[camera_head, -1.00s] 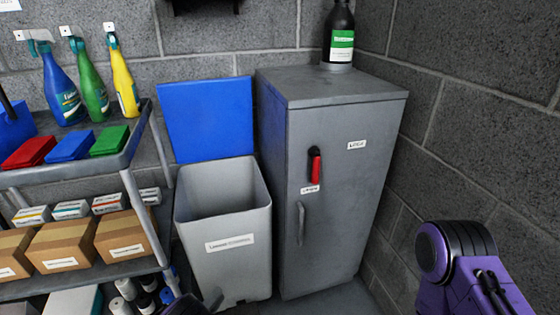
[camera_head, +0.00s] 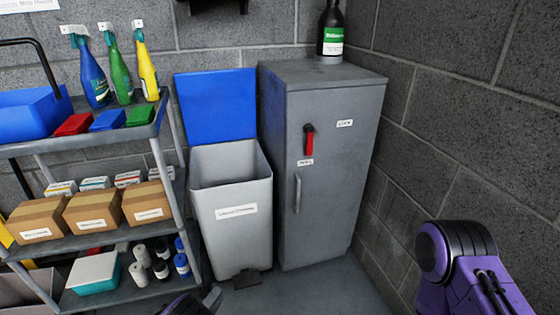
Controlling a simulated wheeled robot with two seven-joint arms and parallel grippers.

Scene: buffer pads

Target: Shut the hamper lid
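The hamper (camera_head: 232,225) is a light grey bin with a white label, standing on the floor between the shelf cart and the grey cabinet. Its blue lid (camera_head: 216,106) stands upright at the back, so the hamper is open at the top. A dark pedal (camera_head: 247,278) shows at its foot. Only the tip of my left gripper (camera_head: 195,302) shows at the bottom edge, in front of and below the hamper and apart from the lid. Its finger gap is not clear. My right gripper is out of view; only my purple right arm shows at the lower right.
A grey cabinet (camera_head: 330,170) with a red handle stands right beside the hamper, a dark bottle (camera_head: 330,32) on top. A shelf cart (camera_head: 165,180) with spray bottles, boxes and jars stands at the left. The floor (camera_head: 310,293) in front of the cabinet is clear.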

